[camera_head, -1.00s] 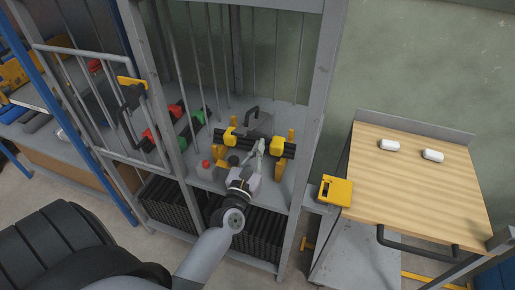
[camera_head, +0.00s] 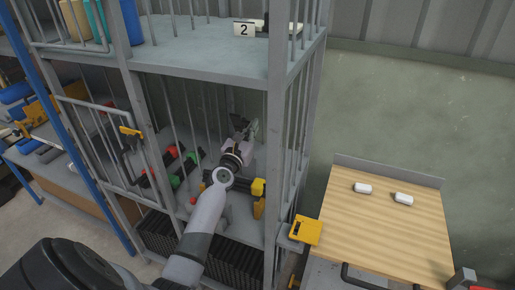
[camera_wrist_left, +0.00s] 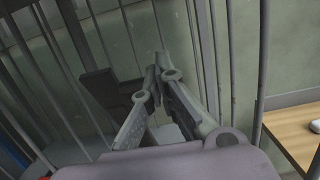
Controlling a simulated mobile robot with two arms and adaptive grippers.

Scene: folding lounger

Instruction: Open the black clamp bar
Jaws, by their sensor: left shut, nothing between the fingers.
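My left gripper (camera_head: 251,128) reaches into the barred cage, raised above the fixture with the yellow clamps. Its fingers are shut and empty; they also show together in the left wrist view (camera_wrist_left: 156,76). A yellow clamp end (camera_head: 258,188) shows to the right of my arm, with a yellow support below it. My arm hides most of the fixture and its black bars. In the wrist view a dark flat piece (camera_wrist_left: 97,95) stands left of the fingers; I cannot tell whether it is the clamp bar. My right gripper is not in view.
Cage bars and a grey post (camera_head: 280,120) stand close around my left arm, with a shelf (camera_head: 190,52) above. Red and green parts (camera_head: 176,181) lie left of the arm. A wooden-topped table (camera_head: 385,235) with two white objects is at right.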

